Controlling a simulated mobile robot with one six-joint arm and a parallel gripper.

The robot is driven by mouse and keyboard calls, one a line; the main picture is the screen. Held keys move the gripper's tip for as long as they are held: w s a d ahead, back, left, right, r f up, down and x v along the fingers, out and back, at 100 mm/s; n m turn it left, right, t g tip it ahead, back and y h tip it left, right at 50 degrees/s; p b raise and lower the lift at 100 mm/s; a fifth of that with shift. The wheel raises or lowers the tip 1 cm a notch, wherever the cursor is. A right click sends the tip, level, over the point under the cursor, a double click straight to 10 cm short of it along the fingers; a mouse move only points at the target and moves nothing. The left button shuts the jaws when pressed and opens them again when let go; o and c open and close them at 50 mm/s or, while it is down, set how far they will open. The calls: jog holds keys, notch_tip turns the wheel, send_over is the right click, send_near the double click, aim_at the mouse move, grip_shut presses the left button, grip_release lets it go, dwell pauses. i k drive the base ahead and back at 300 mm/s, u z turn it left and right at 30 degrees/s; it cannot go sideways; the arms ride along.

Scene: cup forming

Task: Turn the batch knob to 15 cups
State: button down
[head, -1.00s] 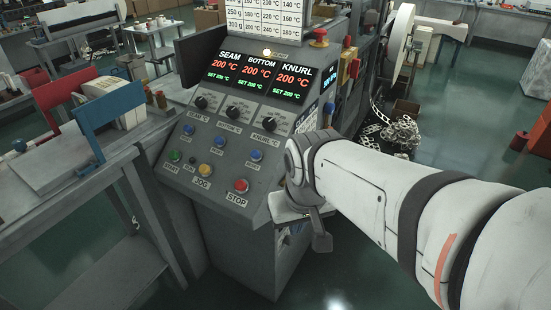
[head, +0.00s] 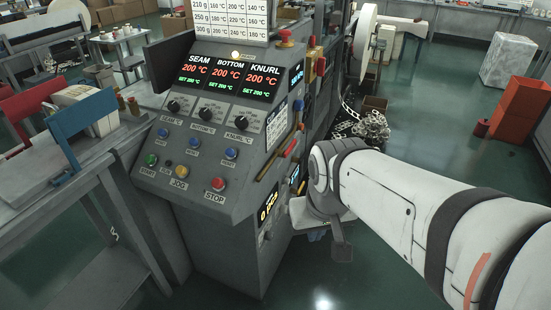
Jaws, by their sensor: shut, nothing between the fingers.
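The grey control cabinet (head: 205,240) stands left of centre, with its sloped panel facing me and its right side face partly showing. The panel has three black temperature knobs: seam (head: 173,106), bottom (head: 206,114) and knurl (head: 241,122). On the side face is a display with yellow characters (head: 267,207), partly cut off by the viewing angle. I cannot make out a batch knob or a 15 cups mark. My gripper (head: 302,212) is shut and empty, close to the cabinet's lower right side; its fingertips are hard to see. I cannot tell whether it touches the cabinet.
Coloured push buttons sit low on the panel, among them the red stop button (head: 218,184). Tools with red handles (head: 290,147) hang on the side face. A bench (head: 60,215) stands close on the left.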

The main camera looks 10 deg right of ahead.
aim_at(284, 208)
jog(key=z, duration=0.15)
jog(key=k, duration=0.6)
jog(key=z, duration=0.3)
jog(key=i, duration=1.6)
jog(key=u, duration=0.5)
